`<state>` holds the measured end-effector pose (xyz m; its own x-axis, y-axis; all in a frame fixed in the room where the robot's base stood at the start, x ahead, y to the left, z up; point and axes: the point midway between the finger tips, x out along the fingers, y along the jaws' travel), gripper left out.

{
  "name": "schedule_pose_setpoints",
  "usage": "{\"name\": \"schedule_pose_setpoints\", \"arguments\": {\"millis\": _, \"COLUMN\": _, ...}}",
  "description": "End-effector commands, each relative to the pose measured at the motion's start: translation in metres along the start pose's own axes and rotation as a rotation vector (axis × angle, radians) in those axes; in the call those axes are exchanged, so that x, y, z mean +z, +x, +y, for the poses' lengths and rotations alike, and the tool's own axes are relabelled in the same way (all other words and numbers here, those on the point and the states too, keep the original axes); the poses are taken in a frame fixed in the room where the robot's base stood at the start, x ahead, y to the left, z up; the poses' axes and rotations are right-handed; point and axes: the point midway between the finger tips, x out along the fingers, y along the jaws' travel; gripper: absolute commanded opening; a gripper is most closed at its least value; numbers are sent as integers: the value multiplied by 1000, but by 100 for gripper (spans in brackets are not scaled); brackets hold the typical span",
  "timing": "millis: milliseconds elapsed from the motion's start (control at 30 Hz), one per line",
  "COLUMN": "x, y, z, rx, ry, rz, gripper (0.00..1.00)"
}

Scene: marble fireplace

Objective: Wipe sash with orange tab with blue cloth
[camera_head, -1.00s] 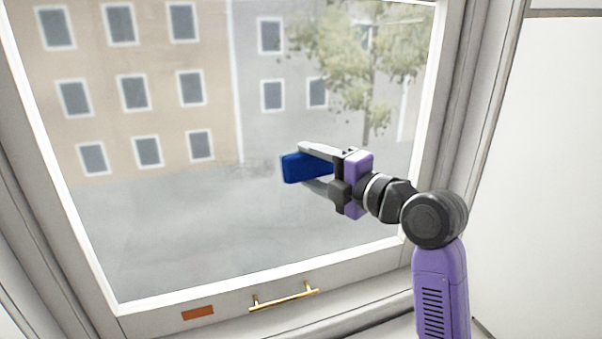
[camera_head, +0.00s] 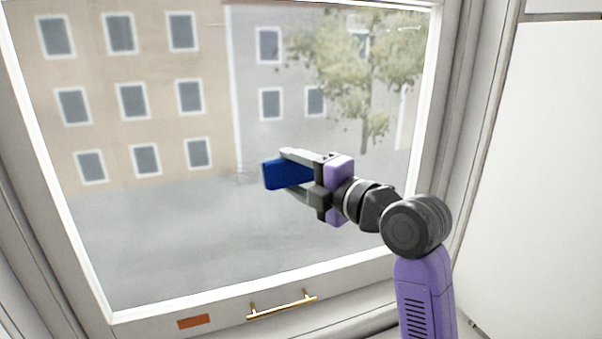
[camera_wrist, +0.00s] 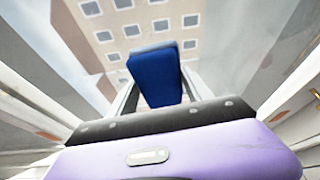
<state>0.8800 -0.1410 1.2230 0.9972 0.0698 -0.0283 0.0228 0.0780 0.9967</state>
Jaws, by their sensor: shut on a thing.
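The window sash (camera_head: 150,305) fills most of the head view, with a pale frame around a large glass pane. An orange tab (camera_head: 194,321) sits on its bottom rail, left of a brass handle. My gripper (camera_head: 280,176) is shut on the blue cloth (camera_head: 274,174), a folded dark blue block, in front of the middle of the pane. In the wrist view the cloth (camera_wrist: 157,78) stands out between the two fingers, towards the glass. I cannot tell whether the cloth touches the glass.
The brass handle (camera_head: 282,305) sticks out from the bottom rail. Grooved window casing (camera_head: 478,120) runs up the right side, with a white wall panel (camera_head: 550,170) beyond it. Buildings and a tree show through the glass.

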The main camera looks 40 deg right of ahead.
Motion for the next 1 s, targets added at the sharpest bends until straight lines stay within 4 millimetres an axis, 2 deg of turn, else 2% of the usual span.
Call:
{"name": "schedule_pose_setpoints", "arguments": {"millis": 33, "x": -11, "y": 4, "z": -1, "rx": -2, "ry": 1, "rz": 17, "gripper": 21}}
{"name": "schedule_pose_setpoints", "arguments": {"millis": 300, "x": -31, "y": 11, "z": 1, "rx": -3, "ry": 2, "rz": 18, "gripper": 21}}
{"name": "schedule_pose_setpoints", "arguments": {"millis": 567, "x": -37, "y": 13, "z": 2, "rx": -2, "ry": 1, "rz": 12, "gripper": 21}}
{"name": "schedule_pose_setpoints", "arguments": {"millis": 1000, "x": -67, "y": 28, "z": 5, "rx": -1, "ry": 2, "rz": 18, "gripper": 21}}
